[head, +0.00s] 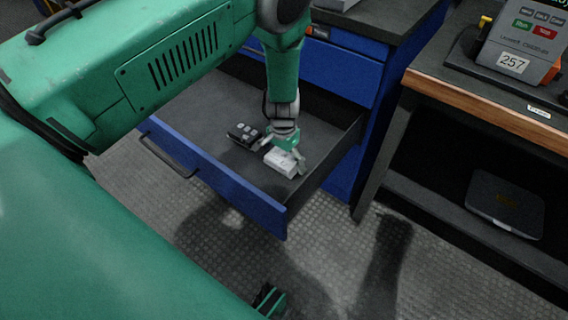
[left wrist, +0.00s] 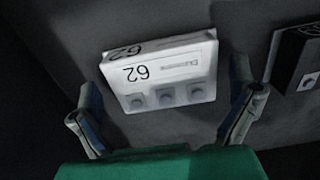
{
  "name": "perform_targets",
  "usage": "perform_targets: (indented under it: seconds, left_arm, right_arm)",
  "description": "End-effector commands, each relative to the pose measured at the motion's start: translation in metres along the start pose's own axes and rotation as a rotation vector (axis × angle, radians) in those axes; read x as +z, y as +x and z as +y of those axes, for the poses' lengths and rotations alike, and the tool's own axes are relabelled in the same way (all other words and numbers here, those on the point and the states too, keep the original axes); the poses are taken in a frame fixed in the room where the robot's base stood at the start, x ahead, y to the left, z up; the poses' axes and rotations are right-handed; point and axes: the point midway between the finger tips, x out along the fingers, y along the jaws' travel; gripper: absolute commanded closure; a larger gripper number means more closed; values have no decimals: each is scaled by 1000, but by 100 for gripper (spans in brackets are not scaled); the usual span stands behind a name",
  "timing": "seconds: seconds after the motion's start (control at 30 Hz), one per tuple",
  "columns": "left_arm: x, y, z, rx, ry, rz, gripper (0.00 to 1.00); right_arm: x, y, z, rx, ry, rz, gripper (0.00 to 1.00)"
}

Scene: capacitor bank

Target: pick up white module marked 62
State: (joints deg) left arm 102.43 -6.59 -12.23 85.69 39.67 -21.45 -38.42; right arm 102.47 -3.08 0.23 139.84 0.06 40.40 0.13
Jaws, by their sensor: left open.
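The white module marked 62 (head: 281,162) lies in the open blue drawer in the head view. In the left wrist view the white module (left wrist: 162,72) shows its 62 marking upside down and three grey round parts along its near edge. My left gripper (head: 288,150) is directly above the module. In the left wrist view the left gripper's (left wrist: 168,122) fingers are spread, one to each side of the module's near end, and it holds nothing. Whether the fingers touch the module cannot be told. My right gripper does not show clearly; a small green and black part shows at the bottom of the head view.
A black module (head: 244,134) lies beside the white one in the drawer and shows at the right of the left wrist view (left wrist: 297,62). The drawer's blue front (head: 222,184) and side wall bound the space. A wooden-edged bench (head: 490,118) with a grey device marked 257 (head: 515,55) stands right.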

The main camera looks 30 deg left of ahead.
Motion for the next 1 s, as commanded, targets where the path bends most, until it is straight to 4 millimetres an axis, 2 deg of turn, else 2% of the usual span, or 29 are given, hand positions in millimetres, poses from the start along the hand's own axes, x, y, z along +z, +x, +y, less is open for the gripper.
perform_targets:
  seconds: [0.17, 0.27, 0.33, 0.37, 0.77, 0.87, 1.0]
  left_arm:
    - [0, -1, 0, -2, -1, 1, 0]
    - [0, -2, 1, -3, -1, 0, 32]
    - [0, -2, 2, -5, -1, 0, 56]
    - [0, -2, 2, -5, -1, 0, 62]
    - [-1, -7, 0, -2, -2, 2, 62]
    - [-2, -22, 0, -2, -3, 4, 62]
    - [-2, -53, 1, -3, -1, 4, 62]
  right_arm:
    - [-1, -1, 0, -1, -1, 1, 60]
    - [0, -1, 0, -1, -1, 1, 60]
    - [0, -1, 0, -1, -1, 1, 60]
    - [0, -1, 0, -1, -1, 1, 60]
    - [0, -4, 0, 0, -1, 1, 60]
    - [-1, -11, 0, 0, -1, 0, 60]
    - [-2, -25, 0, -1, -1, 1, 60]
